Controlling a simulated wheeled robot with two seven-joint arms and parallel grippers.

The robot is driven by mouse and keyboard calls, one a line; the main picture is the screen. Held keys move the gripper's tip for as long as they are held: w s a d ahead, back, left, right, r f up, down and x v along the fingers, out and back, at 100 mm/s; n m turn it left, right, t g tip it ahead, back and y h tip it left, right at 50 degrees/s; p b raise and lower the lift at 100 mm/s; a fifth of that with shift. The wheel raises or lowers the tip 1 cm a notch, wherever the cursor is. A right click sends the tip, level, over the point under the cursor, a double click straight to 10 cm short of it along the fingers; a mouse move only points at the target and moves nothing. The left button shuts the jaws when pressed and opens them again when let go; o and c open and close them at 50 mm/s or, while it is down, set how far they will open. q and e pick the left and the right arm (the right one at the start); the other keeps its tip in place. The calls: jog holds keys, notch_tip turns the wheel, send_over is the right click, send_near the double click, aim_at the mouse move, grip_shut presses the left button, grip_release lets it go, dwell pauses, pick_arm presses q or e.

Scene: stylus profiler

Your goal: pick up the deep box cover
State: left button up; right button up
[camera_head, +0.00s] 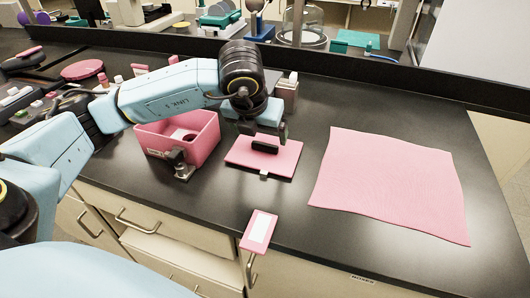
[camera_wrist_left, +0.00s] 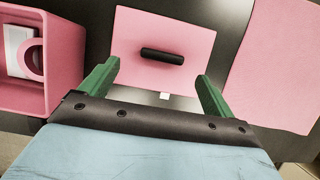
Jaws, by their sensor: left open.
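The deep box cover (camera_head: 283,161) appears to be the flat pink plate with a black bar handle (camera_head: 265,146), lying on the black bench. It also shows in the left wrist view (camera_wrist_left: 190,30), with its handle (camera_wrist_left: 162,56) lying crosswise. My left gripper (camera_head: 264,130) is above the cover, open and empty. In the left wrist view its green fingers (camera_wrist_left: 155,85) are spread wider than the handle, which shows beyond the fingertips. An open pink box (camera_head: 205,142) stands left of the cover. My right gripper is not in view.
A large pink mat (camera_head: 390,180) lies right of the cover. A small dark fitting (camera_head: 180,163) stands at the box's front. A pink tag with a white label (camera_head: 259,230) is at the bench's front edge. A small container (camera_head: 288,92) stands behind the gripper.

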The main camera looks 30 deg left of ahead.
aim_at(265, 144)
pick_arm(q)
jog(key=x, duration=0.5)
jog(key=shift+w+d+f, duration=0.1)
jog(key=shift+w+f, duration=0.15)
jog(key=shift+w, duration=0.05)
jog(key=c, duration=1.2)
notch_tip(265, 144, up, 10)
jog(key=shift+p, duration=0.35)
